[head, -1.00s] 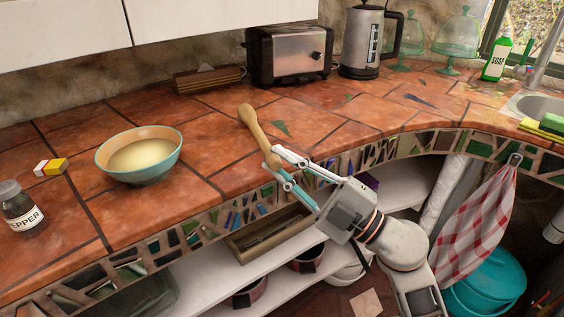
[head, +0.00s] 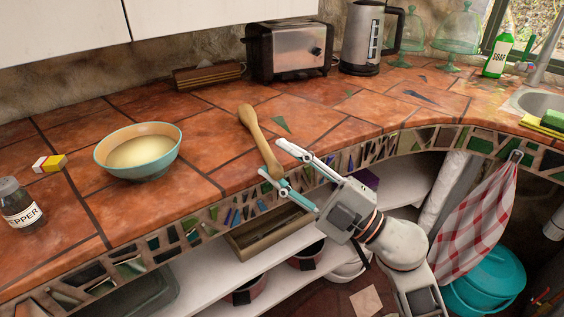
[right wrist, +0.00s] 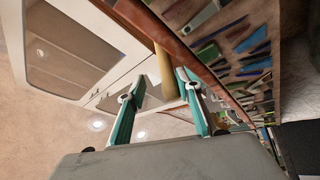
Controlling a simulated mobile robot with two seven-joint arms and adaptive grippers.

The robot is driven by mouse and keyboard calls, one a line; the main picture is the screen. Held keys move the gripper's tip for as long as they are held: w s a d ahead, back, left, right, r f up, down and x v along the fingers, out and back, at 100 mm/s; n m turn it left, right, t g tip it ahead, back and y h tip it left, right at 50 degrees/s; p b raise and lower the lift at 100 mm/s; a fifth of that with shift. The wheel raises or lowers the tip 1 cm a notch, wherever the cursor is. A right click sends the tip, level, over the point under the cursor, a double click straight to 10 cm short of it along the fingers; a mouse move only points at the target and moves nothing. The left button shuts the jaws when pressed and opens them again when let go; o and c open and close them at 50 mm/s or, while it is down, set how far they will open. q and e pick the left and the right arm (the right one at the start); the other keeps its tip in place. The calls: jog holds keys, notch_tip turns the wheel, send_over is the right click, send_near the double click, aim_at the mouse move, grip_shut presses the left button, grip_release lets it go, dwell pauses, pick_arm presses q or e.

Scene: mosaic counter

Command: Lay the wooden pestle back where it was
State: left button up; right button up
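The wooden pestle (head: 258,137) lies on the tiled counter, its thick end pointing to the back and its thin end near the front edge. My right gripper (head: 271,159) is open at the thin end, with one finger on each side of it. In the right wrist view the pestle (right wrist: 166,72) shows between the spread fingers (right wrist: 155,85), nearer the right one, with a clear gap on the left. My left gripper is not in view.
A toaster (head: 290,52) and kettle (head: 363,40) stand at the back. An open shelf with a wooden tray (head: 235,243) is below the edge.

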jog(key=s+d+m+t+h+p, duration=0.35)
jog(key=s+d+m+t, duration=0.2)
jog(key=d, duration=0.45)
jog(key=s+d+f+m+t+h+p, duration=0.1)
jog(key=s+d+f+m+h+p, duration=0.3)
jog(key=f+m+h, duration=0.45)
pick_arm(q)
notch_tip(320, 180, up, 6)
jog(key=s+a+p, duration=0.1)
jog(key=p, duration=0.6)
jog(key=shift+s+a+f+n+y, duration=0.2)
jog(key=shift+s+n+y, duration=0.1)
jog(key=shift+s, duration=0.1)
pick_arm(e)
jog(key=s+d+f+m+g+h, duration=0.1)
jog(key=s+f+g, duration=0.3)
jog(key=s+f, duration=0.5)
jog(key=s+d+f+m+g+h, duration=0.1)
jog(key=s+f+m+g, duration=0.3)
jog(key=s+f, duration=0.6)
notch_tip(320, 180, down, 3)
jog(key=shift+s+d+f+g+h, duration=0.15)
jog(key=shift+d+g+h, duration=0.3)
jog(key=shift+h, duration=0.35)
